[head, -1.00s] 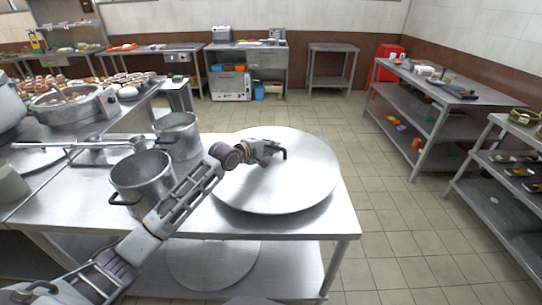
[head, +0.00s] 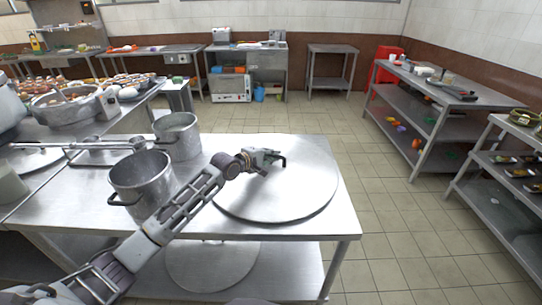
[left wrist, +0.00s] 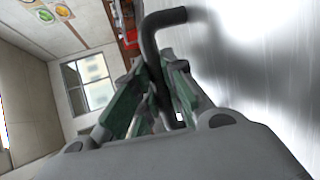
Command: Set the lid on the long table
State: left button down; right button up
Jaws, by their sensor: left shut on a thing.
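The lid (head: 290,198) is a large round shiny metal disc with a dark bent handle (head: 282,158). It lies level at the right end of the long table (head: 335,222); I cannot tell if it rests on the top or hangs just above it. My left gripper (head: 270,157) is shut on the handle from the left. In the left wrist view the handle (left wrist: 160,22) passes between the green-grey fingers (left wrist: 160,95), and the lid's bright surface (left wrist: 260,60) fills the right side. My right gripper is not in view.
Two metal pots, a nearer one (head: 142,183) and a farther one (head: 177,136), stand on the table left of the lid, close to my left arm. A round disc (head: 212,268) lies on the lower shelf. Shelving (head: 425,125) stands at the right across open floor.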

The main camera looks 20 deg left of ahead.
pick_arm(q)
jog(key=shift+r, duration=0.1)
jog(key=c, duration=1.5)
grip_release()
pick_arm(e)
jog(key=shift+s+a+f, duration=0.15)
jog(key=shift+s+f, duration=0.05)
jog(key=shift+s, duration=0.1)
pick_arm(q)
jog(key=shift+f, duration=0.2)
jog(key=shift+r, duration=0.15)
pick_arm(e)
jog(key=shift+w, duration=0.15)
